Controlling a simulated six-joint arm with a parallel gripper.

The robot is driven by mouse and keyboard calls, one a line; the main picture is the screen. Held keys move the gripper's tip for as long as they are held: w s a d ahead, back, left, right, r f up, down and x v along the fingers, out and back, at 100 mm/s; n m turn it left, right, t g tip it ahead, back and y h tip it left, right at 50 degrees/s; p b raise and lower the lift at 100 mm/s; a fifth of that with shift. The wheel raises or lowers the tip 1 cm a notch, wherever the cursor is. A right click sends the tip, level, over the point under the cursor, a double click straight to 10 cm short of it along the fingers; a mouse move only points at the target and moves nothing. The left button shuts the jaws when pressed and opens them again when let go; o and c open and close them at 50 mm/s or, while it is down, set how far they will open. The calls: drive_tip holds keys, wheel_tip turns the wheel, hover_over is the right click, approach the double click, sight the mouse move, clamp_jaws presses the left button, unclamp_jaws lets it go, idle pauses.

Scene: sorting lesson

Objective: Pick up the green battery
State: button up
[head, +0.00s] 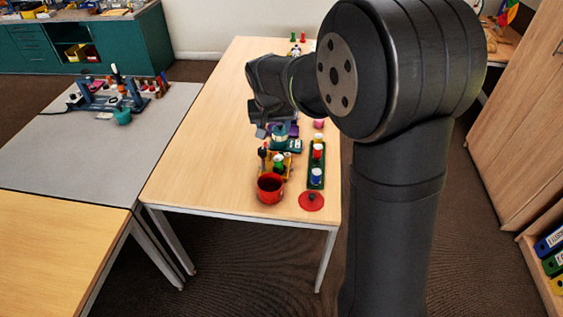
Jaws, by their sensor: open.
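My gripper (264,131) hangs over the wooden table, small and partly blurred in the head view. Its jaws are apart and I see nothing held between them. A small green piece with a white part (279,160) stands in a yellow holder (286,172), nearer the table's front edge than my gripper. It may be the green battery, but it is too small to be sure. A green rack (316,181) to its right holds red and blue cylinders with white parts. My arm hides part of the table.
A red pot (270,189) stands in front of the yellow holder. A red lid (311,201) lies beside it near the table's front edge. A dark green-blue item (287,146) sits below my gripper. Small upright pieces (293,37) stand at the far end. The table's left side is clear.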

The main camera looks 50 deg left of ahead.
drive_tip(key=w+a+f+n+g+h, duration=0.2)
drive_tip(key=w+a+f+n, duration=0.15)
drive_tip(key=n, duration=0.45)
approach(278, 157)
drive_tip(key=shift+g, duration=0.3)
drive_tip(key=f, duration=0.3)
drive_tip(key=d+f, duration=0.1)
drive_tip(key=f, duration=0.1)
drive_tip(key=shift+f, duration=0.4)
drive_tip(key=shift+w+a+f, duration=0.1)
drive_tip(key=shift+a+f, duration=0.1)
drive_tip(key=shift+f, duration=0.65)
drive_tip(key=shift+w+a+f, duration=0.1)
drive_tip(key=shift+a+f, duration=0.1)
drive_tip(key=shift+f, duration=0.65)
drive_tip(key=shift+w+a+f, duration=0.1)
drive_tip(key=shift+a+f, duration=0.05)
drive_tip(key=shift+f, duration=0.75)
clamp_jaws()
drive_tip(key=shift+r, duration=0.2)
